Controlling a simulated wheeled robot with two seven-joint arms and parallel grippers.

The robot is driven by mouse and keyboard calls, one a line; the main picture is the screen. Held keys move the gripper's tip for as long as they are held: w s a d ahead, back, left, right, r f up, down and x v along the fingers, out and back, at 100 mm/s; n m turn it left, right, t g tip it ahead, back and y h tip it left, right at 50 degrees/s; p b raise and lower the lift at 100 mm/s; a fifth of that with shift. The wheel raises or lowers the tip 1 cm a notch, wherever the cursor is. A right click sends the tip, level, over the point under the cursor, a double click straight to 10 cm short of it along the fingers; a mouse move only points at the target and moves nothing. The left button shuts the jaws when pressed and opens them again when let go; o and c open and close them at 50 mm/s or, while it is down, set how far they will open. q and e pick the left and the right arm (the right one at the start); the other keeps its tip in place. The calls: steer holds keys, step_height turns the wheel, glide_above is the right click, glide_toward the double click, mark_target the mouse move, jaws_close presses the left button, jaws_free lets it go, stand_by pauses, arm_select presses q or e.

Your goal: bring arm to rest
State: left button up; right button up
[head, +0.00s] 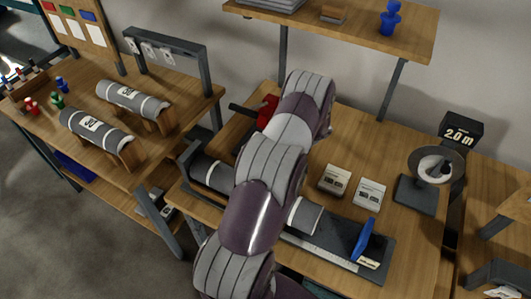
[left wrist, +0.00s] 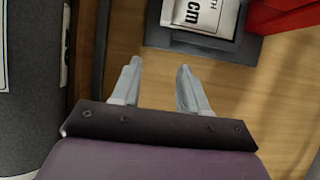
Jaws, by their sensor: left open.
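My arm (head: 262,180) rises through the middle of the head view over the centre workbench. Its gripper is hidden there behind the arm links. In the left wrist view my left gripper (left wrist: 159,68) is open, with nothing between its fingers and wood behind them. A grey roll (head: 212,174) lies lengthwise on the centre bench, partly covered by my arm; its white-banded right part shows beyond the arm. Two more grey rolls with white bands and labels, an upper one (head: 140,101) and a lower one (head: 90,131), rest on wooden cradles on the left table. My right gripper is not in view.
A red object (head: 267,110) is close beside my arm. A blue upright piece (head: 363,241) stands on the dark tray at right. Two small pale boxes and a scale-like stand (head: 417,194) occupy the bench. A raised shelf (head: 350,25) crosses the back.

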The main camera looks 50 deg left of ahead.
arm_select(q)
steer(key=d, duration=0.1)
steer(key=w+d, duration=0.1)
steer(key=d, duration=0.3)
steer(key=shift+w+b, duration=0.25)
steer(key=shift+b, duration=0.15)
